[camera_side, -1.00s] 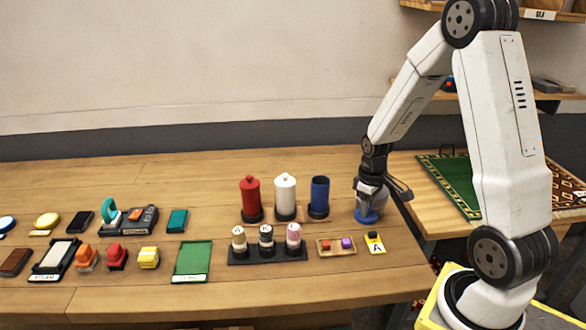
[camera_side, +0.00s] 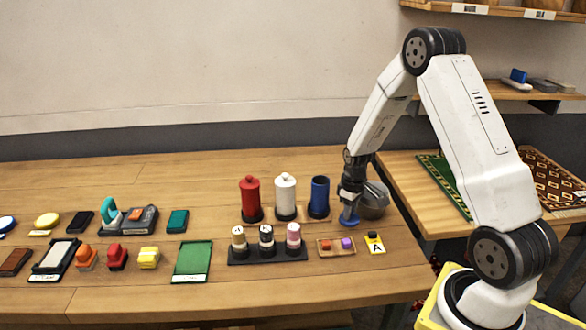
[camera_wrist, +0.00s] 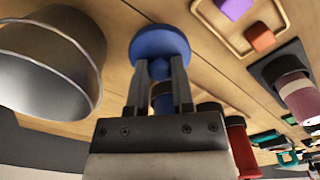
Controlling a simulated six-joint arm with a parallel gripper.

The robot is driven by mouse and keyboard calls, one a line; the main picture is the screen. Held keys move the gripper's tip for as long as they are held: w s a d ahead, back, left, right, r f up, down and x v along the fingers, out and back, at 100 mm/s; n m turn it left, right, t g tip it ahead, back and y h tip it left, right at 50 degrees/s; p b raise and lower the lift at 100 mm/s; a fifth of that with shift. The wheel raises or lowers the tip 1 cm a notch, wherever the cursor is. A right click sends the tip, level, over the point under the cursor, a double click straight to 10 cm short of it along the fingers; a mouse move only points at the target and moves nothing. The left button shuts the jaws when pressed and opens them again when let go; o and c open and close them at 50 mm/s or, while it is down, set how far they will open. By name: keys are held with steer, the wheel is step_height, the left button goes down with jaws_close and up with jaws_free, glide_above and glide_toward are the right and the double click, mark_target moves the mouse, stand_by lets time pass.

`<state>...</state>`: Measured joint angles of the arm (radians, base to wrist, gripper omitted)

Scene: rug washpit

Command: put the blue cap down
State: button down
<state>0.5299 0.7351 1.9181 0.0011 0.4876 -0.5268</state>
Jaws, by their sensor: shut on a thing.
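The blue cap (camera_side: 349,222) is a flat round disc with a small knob, held low over the wooden table (camera_side: 300,273), right of the blue canister. I cannot tell whether it touches the table. My gripper (camera_side: 349,213) points down and is shut on the cap's knob. In the wrist view the cap (camera_wrist: 160,45) sits at the tips of the two fingers (camera_wrist: 160,72). The blue canister (camera_side: 320,193) stands upright with its top open. In the wrist view it is partly hidden behind the fingers.
A grey metal bowl (camera_side: 375,204) stands just right of my gripper. White (camera_side: 285,194) and red (camera_side: 250,196) lidded canisters stand to the left.

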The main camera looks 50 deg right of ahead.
steer(key=shift+w+d+f, duration=0.1)
steer(key=shift+w+f, duration=0.1)
steer(key=shift+f, duration=1.65)
steer(key=shift+f, duration=0.1)
steer(key=shift+c, duration=2.4)
jaws_free()
steer(key=shift+r, duration=6.15)
